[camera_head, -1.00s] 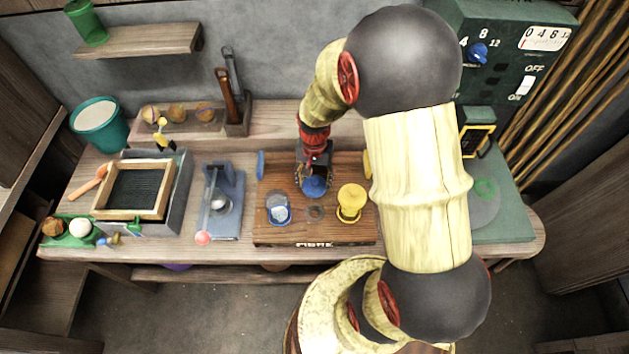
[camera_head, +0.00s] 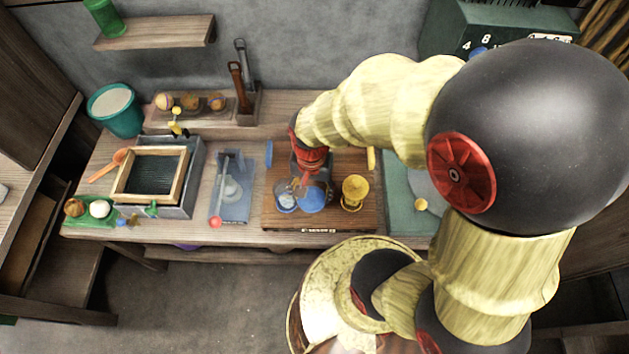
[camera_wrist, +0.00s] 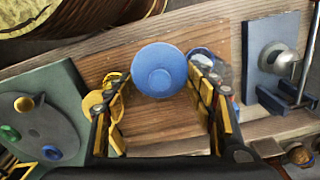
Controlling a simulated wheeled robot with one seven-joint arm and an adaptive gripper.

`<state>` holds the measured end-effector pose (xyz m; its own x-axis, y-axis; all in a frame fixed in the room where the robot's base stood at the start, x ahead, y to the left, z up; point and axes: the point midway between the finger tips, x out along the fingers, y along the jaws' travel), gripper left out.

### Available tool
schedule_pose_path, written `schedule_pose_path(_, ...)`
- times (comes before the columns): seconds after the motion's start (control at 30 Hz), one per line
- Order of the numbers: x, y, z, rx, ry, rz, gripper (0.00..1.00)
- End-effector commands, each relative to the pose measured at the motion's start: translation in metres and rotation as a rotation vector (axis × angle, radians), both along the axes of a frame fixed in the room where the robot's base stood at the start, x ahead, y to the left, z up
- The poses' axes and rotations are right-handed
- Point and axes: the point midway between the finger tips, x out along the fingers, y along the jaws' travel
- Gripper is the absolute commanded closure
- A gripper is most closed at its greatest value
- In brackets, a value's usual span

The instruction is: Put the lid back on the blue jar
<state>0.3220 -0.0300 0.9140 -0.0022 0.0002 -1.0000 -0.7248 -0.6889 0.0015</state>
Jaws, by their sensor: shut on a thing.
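My gripper (camera_head: 311,186) is shut on the round blue lid (camera_head: 312,202) and holds it over the wooden board (camera_head: 340,223). In the wrist view the lid (camera_wrist: 160,70) sits between my gripper's two yellow-padded fingers, its round knob facing the camera. The blue jar (camera_head: 286,203), clear with blue parts, stands on the board just left of the lid in the head view. In the wrist view the jar (camera_wrist: 205,60) is partly hidden behind the right-hand finger. The lid is not over the jar's middle. Its exact height above the board is hard to tell.
A yellow jar (camera_head: 354,190) stands on the board to the right of the lid. A blue-grey stand (camera_head: 233,190) is left of the board, and a wooden-framed mould (camera_head: 150,176) is further left. A green base (camera_head: 405,215) lies at right.

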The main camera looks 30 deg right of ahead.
Motion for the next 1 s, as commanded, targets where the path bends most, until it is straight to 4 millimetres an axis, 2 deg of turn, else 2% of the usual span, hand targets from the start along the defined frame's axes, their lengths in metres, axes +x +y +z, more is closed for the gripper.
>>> schedule_pose_path(0.1, -0.002, 0.01, 0.013, 0.001, 0.02, 0.029, 0.58)
schedule_pose_path(0.17, 0.005, 0.016, 0.019, 0.002, 0.027, 0.048, 0.58)
schedule_pose_path(0.4, 0.054, 0.038, 0.042, 0.0, 0.025, 0.083, 0.58)
schedule_pose_path(0.5, 0.073, 0.04, 0.043, -0.001, 0.011, 0.066, 0.58)
schedule_pose_path(0.6, 0.084, 0.04, 0.044, -0.001, -0.002, 0.048, 0.58)
schedule_pose_path(0.77, 0.084, 0.04, 0.041, -0.001, -0.004, 0.031, 0.58)
schedule_pose_path(1.0, 0.084, 0.04, 0.026, -0.001, -0.003, 0.032, 0.58)
